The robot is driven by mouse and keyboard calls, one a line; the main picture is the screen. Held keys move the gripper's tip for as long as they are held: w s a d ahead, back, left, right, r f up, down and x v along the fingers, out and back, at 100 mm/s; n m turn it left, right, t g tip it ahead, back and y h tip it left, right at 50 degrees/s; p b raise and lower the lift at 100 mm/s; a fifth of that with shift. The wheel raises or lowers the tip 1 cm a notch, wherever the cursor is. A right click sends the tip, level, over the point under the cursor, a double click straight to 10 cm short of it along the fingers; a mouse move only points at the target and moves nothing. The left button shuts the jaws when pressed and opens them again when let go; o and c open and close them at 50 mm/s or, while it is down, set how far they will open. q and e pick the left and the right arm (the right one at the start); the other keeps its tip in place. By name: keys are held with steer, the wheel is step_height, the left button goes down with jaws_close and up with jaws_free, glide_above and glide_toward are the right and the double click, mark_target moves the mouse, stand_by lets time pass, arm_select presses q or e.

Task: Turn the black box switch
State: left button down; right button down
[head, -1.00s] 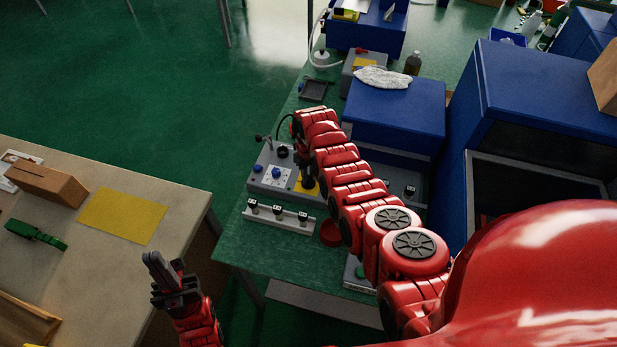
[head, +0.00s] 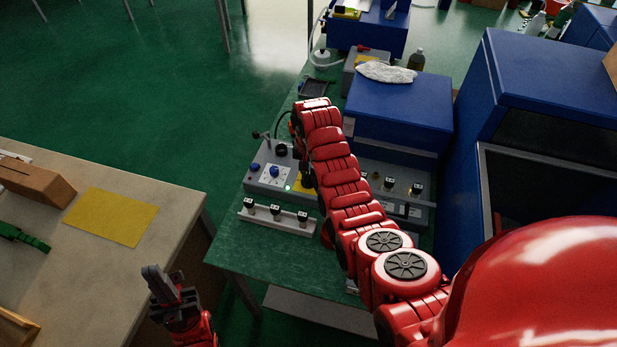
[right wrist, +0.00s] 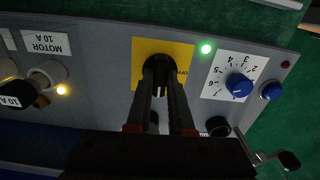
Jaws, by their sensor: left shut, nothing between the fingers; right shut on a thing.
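The black switch knob (right wrist: 160,66) sits on a yellow plate (right wrist: 179,50) on the grey control box (right wrist: 100,35). My right gripper (right wrist: 161,88) is shut on the knob in the right wrist view. In the head view my red right arm hides the knob and most of that gripper; a bit of the yellow plate (head: 302,185) shows beside it. A green lamp (right wrist: 206,48) beside the plate is lit and also shows in the head view (head: 288,188). My left gripper (head: 156,277) is shut and empty, by the tan table's edge.
The box also carries a blue numbered dial (right wrist: 238,85), a blue button (right wrist: 271,91) and a dark red lamp (right wrist: 285,65). A lever (right wrist: 280,160) sticks out nearby. A rail with black knobs (head: 276,216) lies in front. A blue cabinet (head: 398,108) stands behind my arm.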

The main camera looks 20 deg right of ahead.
mark_target(309, 176)
steer(key=shift+m, duration=0.3)
stand_by(0.4)
steer(key=c, duration=0.8)
jaws_free()
steer(key=shift+w+r+b, duration=0.1)
steer(key=shift+r+b, duration=0.3)
steer(key=shift+r, duration=0.15)
step_height(309, 176, up, 4)
steer(key=shift+f+p, duration=0.25)
steer(key=shift+p, duration=0.4)
step_height(309, 176, up, 13)
steer(key=p, duration=1.3)
